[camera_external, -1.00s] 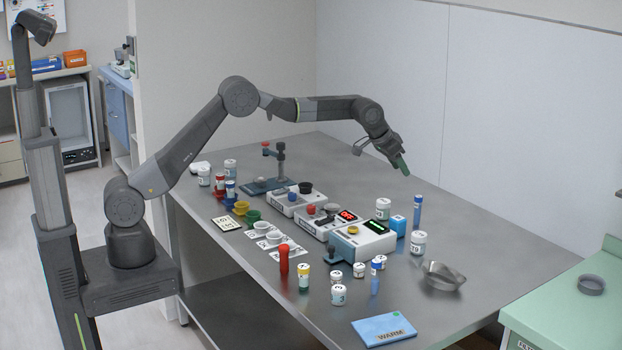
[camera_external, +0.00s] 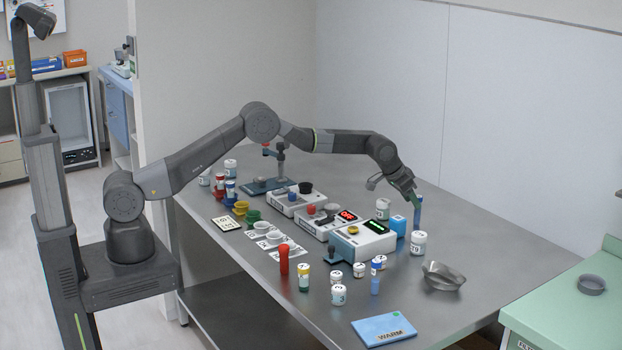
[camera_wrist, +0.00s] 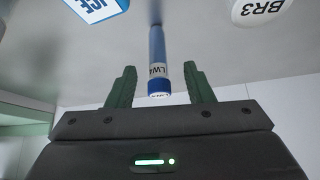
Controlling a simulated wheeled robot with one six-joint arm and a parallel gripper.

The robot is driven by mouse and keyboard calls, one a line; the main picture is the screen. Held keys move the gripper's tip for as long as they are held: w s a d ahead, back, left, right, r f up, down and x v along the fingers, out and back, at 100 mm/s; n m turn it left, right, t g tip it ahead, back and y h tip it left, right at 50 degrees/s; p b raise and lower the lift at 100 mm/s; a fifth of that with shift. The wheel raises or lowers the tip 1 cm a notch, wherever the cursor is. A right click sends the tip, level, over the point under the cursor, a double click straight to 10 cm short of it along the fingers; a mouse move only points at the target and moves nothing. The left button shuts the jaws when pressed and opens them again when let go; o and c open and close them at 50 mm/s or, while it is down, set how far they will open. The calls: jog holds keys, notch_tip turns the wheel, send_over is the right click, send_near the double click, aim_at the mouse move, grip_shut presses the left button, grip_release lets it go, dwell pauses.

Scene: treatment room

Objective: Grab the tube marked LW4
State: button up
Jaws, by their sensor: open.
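The tube marked LW4 (camera_wrist: 158,52) is blue with a white label and stands between my gripper's two green fingers in the wrist view. In the external view the tube (camera_external: 417,215) stands upright on the table at the back right. My gripper (camera_wrist: 158,88) is open, with a gap showing on both sides of the tube. In the external view my gripper (camera_external: 412,194) is at the tube's upper part, and its fingers partly cover the top.
A blue-and-white box (camera_external: 397,227) and a white jar (camera_external: 418,243) stand close to the tube. A jar marked BR3 (camera_wrist: 262,10) is near it in the wrist view. A metal bowl (camera_external: 443,276) is further forward. The table behind and to the right is clear.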

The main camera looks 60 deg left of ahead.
aim_at(414, 225)
jog(key=x, duration=0.1)
jog(key=p+x, duration=0.1)
jog(key=x, duration=0.1)
jog(key=shift+s+f, duration=0.2)
jog(key=shift+s, duration=0.05)
jog(key=shift+p+x, duration=0.3)
jog(key=shift+x, duration=0.65)
grip_shut()
